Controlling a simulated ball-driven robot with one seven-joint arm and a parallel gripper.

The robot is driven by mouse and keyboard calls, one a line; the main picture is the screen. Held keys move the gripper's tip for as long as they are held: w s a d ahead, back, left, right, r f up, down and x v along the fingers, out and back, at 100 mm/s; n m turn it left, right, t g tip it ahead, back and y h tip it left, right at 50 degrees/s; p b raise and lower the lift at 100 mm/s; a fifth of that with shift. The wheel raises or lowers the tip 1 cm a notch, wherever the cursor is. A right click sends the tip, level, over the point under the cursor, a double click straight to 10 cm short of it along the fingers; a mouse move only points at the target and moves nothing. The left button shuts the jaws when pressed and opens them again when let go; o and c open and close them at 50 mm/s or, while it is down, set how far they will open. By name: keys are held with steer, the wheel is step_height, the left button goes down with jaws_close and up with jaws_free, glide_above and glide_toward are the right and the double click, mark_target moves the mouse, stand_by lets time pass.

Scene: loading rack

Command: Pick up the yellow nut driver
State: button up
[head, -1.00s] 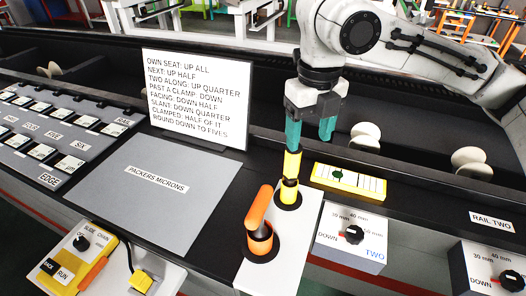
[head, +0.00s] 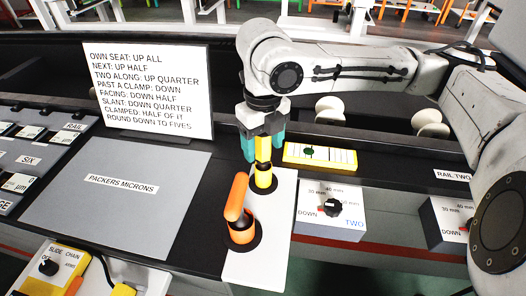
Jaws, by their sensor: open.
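The yellow nut driver (head: 263,178) stands upright in a dark-ringed hole at the back of a white board (head: 258,268). Its yellow handle top lies between the teal fingers of my gripper (head: 263,150). The gripper points down from above, with one finger on each side of the handle. The fingers are open; whether either touches the handle I cannot tell. An orange-handled tool (head: 238,200) stands in a second hole of the same board, nearer the front and slightly left.
A yellow level-like block (head: 320,157) lies just right of my gripper. A dial box marked TWO (head: 331,210) stands right of the board. A white sign (head: 150,90) stands at the back left, behind a flat grey plate (head: 117,205). A yellow switch box sits front left.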

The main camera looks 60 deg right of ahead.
steer(key=shift+f, duration=0.7)
steer(key=shift+c, duration=0.3)
steer(key=c, duration=1.1)
